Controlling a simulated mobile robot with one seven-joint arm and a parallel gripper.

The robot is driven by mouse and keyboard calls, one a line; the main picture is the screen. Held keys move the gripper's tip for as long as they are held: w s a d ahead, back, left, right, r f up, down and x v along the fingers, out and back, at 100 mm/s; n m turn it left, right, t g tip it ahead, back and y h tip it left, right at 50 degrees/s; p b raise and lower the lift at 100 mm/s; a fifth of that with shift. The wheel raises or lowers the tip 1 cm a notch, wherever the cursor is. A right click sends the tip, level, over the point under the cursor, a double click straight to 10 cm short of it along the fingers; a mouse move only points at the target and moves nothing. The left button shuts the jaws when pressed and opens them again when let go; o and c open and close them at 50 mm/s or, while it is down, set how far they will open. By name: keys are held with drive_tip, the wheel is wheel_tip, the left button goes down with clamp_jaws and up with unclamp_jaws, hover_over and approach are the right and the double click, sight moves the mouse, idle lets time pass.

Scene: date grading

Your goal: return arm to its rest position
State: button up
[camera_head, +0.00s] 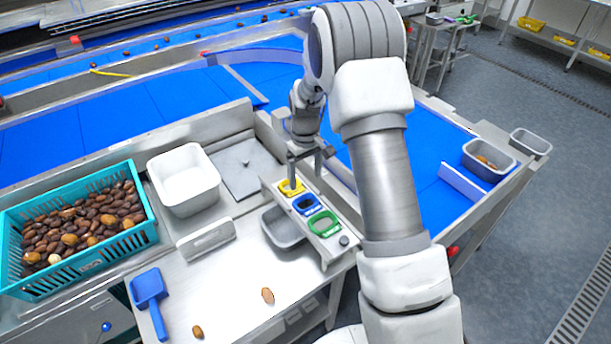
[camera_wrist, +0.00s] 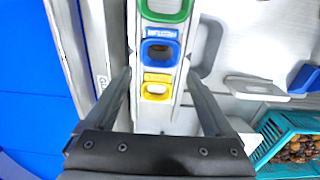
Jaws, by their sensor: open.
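My gripper (camera_head: 308,155) is at the far end of the sizing plate (camera_head: 330,245), above the yellow ring (camera_head: 291,187). In the wrist view my gripper (camera_wrist: 157,95) has its two fingers wide apart, one on each side of the plate, with nothing between them but the plate and the yellow ring (camera_wrist: 156,88) below. The blue ring (camera_head: 307,204) and green ring (camera_head: 323,223) follow along the plate towards the front. My arm (camera_head: 385,180) reaches from the bottom right up and over to the plate and hides part of the blue belt.
A teal crate (camera_head: 92,267) of dates stands at the left. A white tub (camera_head: 184,180), a grey bin (camera_head: 284,228) and a blue scoop (camera_head: 149,287) are near it. Two loose dates (camera_head: 267,295) (camera_head: 198,332) lie on the steel table. Blue belts (camera_head: 180,97) run behind.

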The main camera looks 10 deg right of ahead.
drive_tip(key=s+r+m+t, duration=0.1)
drive_tip(key=s+r, duration=0.4)
drive_tip(key=r, duration=0.5)
drive_tip(key=s+r+m+t, duration=0.1)
drive_tip(key=s+r, duration=0.4)
drive_tip(key=r, duration=0.5)
drive_tip(key=s+r+m+t, duration=0.1)
drive_tip(key=s+r, duration=0.2)
drive_tip(key=s, duration=0.7)
drive_tip(key=s+r+m+t, duration=0.1)
drive_tip(key=s+r, duration=0.3)
drive_tip(key=s, duration=0.6)
drive_tip(key=shift+s+m+t, duration=0.25)
drive_tip(key=shift+m+t, duration=0.05)
drive_tip(key=shift+t, duration=0.5)
